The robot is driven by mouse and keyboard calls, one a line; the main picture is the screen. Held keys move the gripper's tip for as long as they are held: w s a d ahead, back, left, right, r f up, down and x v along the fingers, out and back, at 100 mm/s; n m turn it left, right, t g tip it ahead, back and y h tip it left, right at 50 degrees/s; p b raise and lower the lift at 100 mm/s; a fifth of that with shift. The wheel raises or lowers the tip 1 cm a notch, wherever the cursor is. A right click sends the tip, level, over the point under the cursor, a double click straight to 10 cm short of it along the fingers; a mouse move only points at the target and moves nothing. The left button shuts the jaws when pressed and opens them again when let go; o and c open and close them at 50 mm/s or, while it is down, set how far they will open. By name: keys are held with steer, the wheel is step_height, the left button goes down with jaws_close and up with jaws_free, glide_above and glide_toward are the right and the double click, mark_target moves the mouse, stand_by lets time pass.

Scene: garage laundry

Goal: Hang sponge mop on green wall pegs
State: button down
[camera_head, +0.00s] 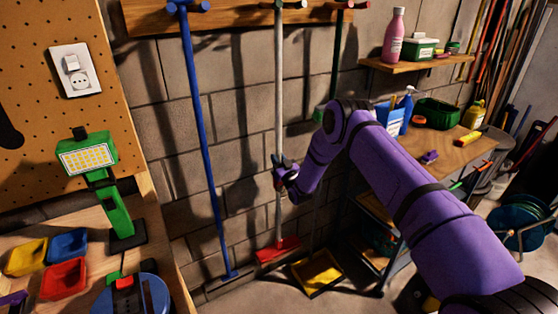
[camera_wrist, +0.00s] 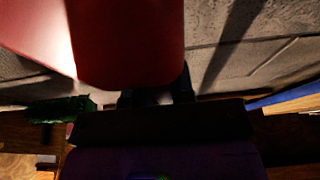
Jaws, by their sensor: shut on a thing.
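The sponge mop has a pale grey pole (camera_head: 279,90) and a red head (camera_head: 278,249). It stands nearly upright against the block wall, its head low near the floor. My gripper (camera_head: 280,172) is shut on the pole below its middle. The pole's top reaches the green pegs (camera_head: 291,5) on the wooden rail (camera_head: 236,17); I cannot tell whether it rests on them. In the wrist view a large red surface (camera_wrist: 128,45) fills the upper left, and the dark fingers are mostly hidden behind it.
A blue mop (camera_head: 205,150) hangs on blue pegs to the left. A green-handled tool (camera_head: 337,70) hangs to the right, partly behind my arm. A yellow tray (camera_head: 317,272) lies on the floor. A workbench (camera_head: 150,215) stands left, a shelf unit (camera_head: 465,150) right.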

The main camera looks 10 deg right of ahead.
steer(key=shift+f, duration=0.8)
stand_by(0.7)
steer(key=c, duration=0.9)
jaws_free()
steer(key=shift+f, duration=0.1)
